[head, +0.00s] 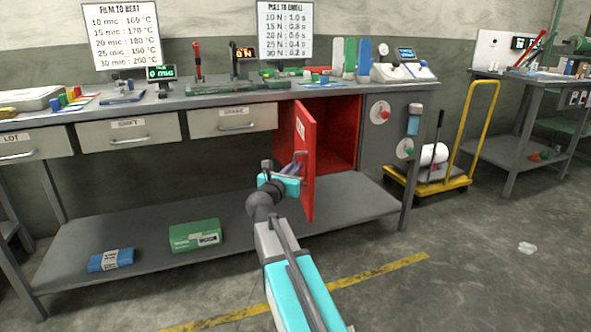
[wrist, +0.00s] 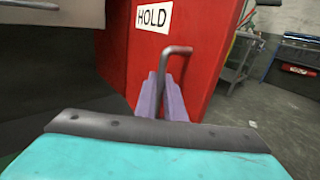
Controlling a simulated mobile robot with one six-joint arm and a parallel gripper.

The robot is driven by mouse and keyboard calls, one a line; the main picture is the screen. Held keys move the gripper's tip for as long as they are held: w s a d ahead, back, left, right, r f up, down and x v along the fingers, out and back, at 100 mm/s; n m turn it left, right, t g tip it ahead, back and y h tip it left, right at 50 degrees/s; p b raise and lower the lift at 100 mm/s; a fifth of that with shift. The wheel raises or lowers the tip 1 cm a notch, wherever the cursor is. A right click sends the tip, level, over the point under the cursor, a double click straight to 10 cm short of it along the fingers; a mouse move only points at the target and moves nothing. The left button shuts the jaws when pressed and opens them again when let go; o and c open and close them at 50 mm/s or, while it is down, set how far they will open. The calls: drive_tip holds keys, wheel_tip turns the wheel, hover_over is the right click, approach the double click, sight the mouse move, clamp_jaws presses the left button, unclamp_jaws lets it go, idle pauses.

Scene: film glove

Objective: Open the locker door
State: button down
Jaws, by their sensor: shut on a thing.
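The red locker door (head: 306,185) stands swung open from the locker under the bench. The red inside of the locker (head: 335,130) shows behind it. In the wrist view the door (wrist: 185,62) carries a white HOLD label (wrist: 153,16). A grey bar handle (wrist: 176,50) stands out from the door face. My gripper (head: 297,168) is at the handle, on the left side of the door. In the wrist view its purple fingers (wrist: 162,98) are shut around the lower part of the handle. The head view shows little of the handle itself.
A lower shelf (head: 150,260) holds a green box (head: 195,235) and a blue packet (head: 110,260). Drawers (head: 130,132) are left of the locker. A yellow cart (head: 430,185) stands to the right. The floor in front is clear, with a yellow line (head: 380,270).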

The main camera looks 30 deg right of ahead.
drive_tip(key=shift+s+d, duration=0.1)
drive_tip(key=shift+d, duration=0.05)
drive_tip(key=c, duration=2.1)
unclamp_jaws()
drive_tip(key=shift+s, duration=0.1)
drive_tip(key=p+v, duration=0.1)
drive_tip(key=v, duration=1)
drive_tip(key=shift+f+p, duration=0.15)
drive_tip(key=shift+p, duration=0.25)
drive_tip(key=shift+s+a+b, duration=0.15)
drive_tip(key=shift+a+b, duration=0.1)
drive_tip(key=shift+b, duration=0.35)
drive_tip(key=b+v, duration=0.2)
drive_tip(key=b, duration=0.3)
